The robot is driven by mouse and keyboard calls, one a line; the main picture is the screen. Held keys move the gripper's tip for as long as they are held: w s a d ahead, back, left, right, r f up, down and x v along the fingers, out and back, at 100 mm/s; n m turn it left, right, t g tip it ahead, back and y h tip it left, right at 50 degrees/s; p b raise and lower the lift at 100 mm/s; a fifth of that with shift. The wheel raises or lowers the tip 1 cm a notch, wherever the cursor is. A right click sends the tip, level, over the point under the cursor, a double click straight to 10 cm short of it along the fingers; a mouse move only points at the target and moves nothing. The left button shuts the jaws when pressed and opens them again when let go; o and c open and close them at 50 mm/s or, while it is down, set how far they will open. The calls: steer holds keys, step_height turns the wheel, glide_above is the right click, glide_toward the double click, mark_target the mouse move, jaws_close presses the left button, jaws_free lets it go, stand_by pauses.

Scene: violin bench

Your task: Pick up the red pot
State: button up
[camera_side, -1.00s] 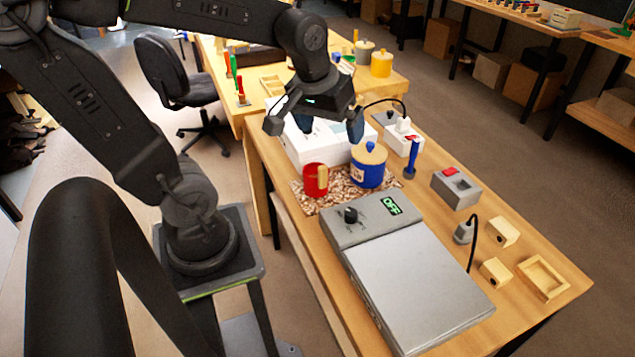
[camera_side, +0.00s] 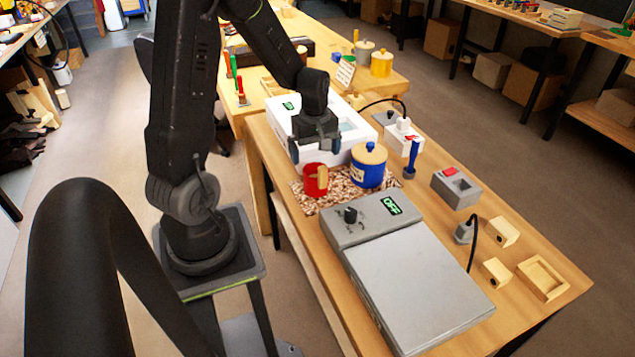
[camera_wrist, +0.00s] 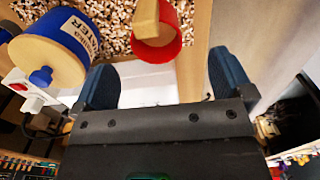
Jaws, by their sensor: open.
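The red pot (camera_side: 311,181) stands upright on a tray of wood chips (camera_side: 334,193), with a light wooden handle on its right side. My gripper (camera_side: 315,152) is just behind and above the pot, apart from it, with its fingers spread. In the wrist view the open gripper (camera_wrist: 165,85) has blue fingertips with nothing between them. The red pot (camera_wrist: 172,40) shows there beyond the fingertips, a little above the middle of the gap, its open rim and wooden handle in view.
A blue pot with a wooden lid (camera_side: 368,166) stands close to the right of the red pot. A white box (camera_side: 350,130) is behind my gripper. A grey hot plate marked OFF (camera_side: 415,275) lies in front. A blue-handled tool (camera_side: 411,158) stands at right.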

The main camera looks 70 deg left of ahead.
mark_target(316, 175)
steer(key=shift+w+a+f, duration=0.1)
steer(key=shift+w+f, duration=0.1)
steer(key=shift+f, duration=1.4)
steer(key=shift+w+f, duration=0.15)
steer(key=shift+f, duration=1.45)
steer(key=shift+c, duration=0.4)
steer(key=c, duration=1)
steer(key=shift+r, duration=0.15)
